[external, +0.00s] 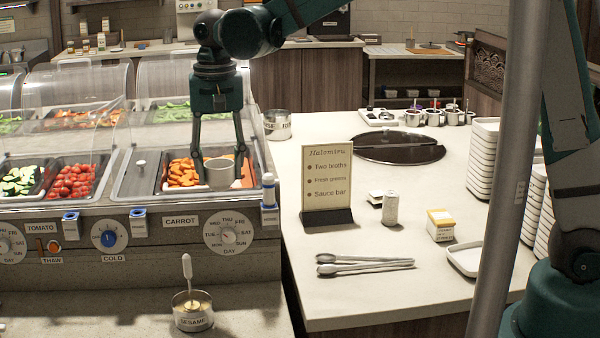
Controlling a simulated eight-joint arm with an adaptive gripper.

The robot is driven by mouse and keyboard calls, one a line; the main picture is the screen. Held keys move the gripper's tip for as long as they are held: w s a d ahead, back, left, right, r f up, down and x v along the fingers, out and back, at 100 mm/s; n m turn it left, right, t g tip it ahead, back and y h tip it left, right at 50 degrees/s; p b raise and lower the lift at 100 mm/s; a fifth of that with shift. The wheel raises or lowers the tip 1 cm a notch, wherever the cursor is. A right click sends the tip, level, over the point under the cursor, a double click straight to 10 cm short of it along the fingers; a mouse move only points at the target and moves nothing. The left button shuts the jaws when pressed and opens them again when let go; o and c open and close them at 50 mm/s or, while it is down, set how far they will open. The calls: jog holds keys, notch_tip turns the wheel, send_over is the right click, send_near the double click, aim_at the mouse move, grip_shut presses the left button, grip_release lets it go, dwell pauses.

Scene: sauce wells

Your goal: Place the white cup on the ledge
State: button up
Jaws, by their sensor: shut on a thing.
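The white cup (219,176) is between the two fingers of my gripper (220,166) in the external view. My gripper points down and is shut on the cup, which looks upright. The cup appears in front of or over the carrot pan (184,173) at the right end of the food bar; its exact height is hard to tell. A narrow pale ledge (150,208) runs along the front of the bar, below and in front of the cup. I cannot tell for sure that this is the task's ledge.
Clear curved guards (80,85) cover the bar to the left. A sesame pot (193,312) sits below the bar. A grey pole rises at right.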

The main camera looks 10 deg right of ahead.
jog(key=s+a+f+b, duration=0.1)
jog(key=s+a+f, duration=0.3)
jog(key=a+f, duration=0.5)
jog(key=s+a+f+b, duration=0.1)
jog(key=s+a+f, duration=0.4)
jog(key=a+f, duration=0.4)
jog(key=a, duration=0.6)
jog(key=shift+s+a+m+b, duration=0.15)
jog(key=shift+a+m+b, duration=0.1)
jog(key=shift+m+b, duration=0.1)
jog(key=shift+f, duration=0.1)
jog(key=shift+f+b, duration=0.3)
jog(key=shift+f, duration=2.75)
jog(key=shift+f, duration=0.15)
jog(key=shift+f, duration=1.75)
jog(key=shift+f+b, duration=0.15)
jog(key=shift+b, duration=0.15)
